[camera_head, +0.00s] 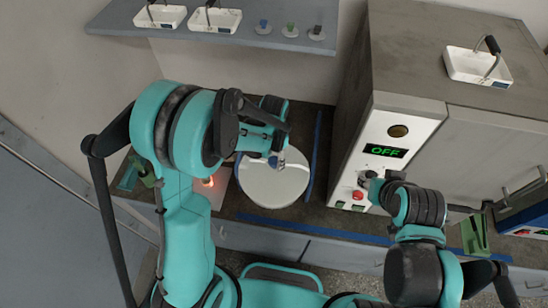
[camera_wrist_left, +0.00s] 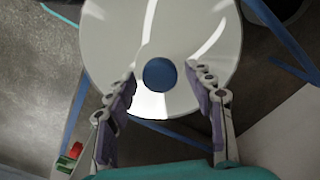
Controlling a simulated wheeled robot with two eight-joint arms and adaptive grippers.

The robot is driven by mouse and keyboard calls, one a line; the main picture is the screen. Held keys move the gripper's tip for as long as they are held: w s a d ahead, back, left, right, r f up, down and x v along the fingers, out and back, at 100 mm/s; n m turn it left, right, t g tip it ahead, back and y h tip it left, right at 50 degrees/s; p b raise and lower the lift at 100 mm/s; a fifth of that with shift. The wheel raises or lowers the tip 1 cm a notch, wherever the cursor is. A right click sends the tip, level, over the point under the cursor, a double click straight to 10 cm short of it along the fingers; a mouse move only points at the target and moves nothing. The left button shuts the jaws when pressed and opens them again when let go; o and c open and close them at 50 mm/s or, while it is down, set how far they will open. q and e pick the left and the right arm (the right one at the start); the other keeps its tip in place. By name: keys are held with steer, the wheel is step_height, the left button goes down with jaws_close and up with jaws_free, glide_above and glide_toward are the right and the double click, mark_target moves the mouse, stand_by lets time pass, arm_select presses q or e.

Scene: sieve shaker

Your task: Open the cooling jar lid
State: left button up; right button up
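The cooling jar lid (camera_head: 275,187) is a round, shiny, pale disc on the dark bench in the head view. It fills the upper middle of the left wrist view (camera_wrist_left: 108,40), with a round blue knob (camera_wrist_left: 160,75) at its centre. My left gripper (camera_head: 277,158) is over the lid. In the left wrist view, its two fingers (camera_wrist_left: 160,74) are spread, one on each side of the knob, with visible gaps. Their height relative to the knob is unclear. My right gripper (camera_head: 366,180) is by the front panel of the grey cabinet; its fingers are too small to read.
The grey cabinet (camera_head: 395,65) has a green "OFF" display (camera_head: 385,151) and a red button (camera_head: 358,195). An orange glow (camera_head: 208,182) shows left of the lid. Blue tape (camera_head: 316,150) marks the bench. White trays (camera_head: 160,16) stand on the upper shelf.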

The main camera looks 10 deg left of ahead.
arm_select(q)
jaws_close()
steer(key=w+b, duration=0.2)
steer(key=w, duration=1.2)
steer(key=shift+w+b, duration=0.3)
steer(key=shift+o, duration=1.5)
jaws_free()
steer(key=shift+r, duration=0.1)
step_height(320, 180, up, 12)
